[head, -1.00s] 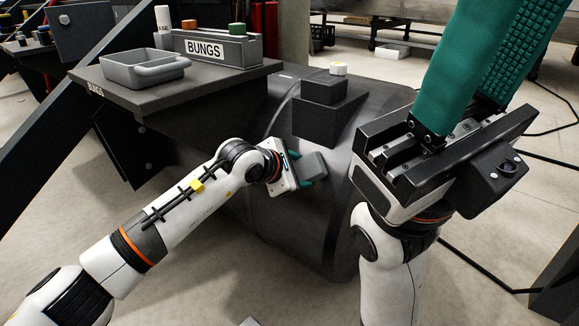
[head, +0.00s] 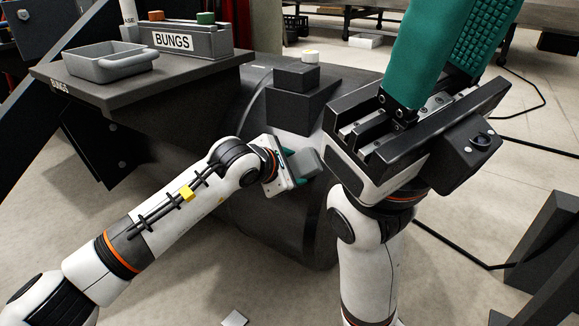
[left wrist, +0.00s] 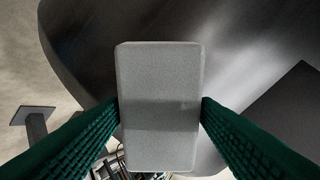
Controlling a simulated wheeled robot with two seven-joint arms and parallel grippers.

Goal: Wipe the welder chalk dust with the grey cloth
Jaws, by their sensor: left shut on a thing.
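My left gripper (head: 296,165) is shut on the grey cloth (head: 308,162), a block-like pad. In the left wrist view the cloth (left wrist: 160,105) sits between the two green fingers, in front of the dark float. In the head view it is at the side of the dark rounded float (head: 262,205); I cannot tell whether it touches. A pale streak (left wrist: 235,60) crosses the float in the left wrist view; I cannot tell whether it is chalk dust or sheen. My right gripper (head: 450,45) is raised and empty at the right, its green fingers apart and their tips cut off.
A dark shelf (head: 120,105) holds a grey tray (head: 95,65) and a BUNGS box (head: 185,42). A black cable (head: 460,250) lies on the floor at right.

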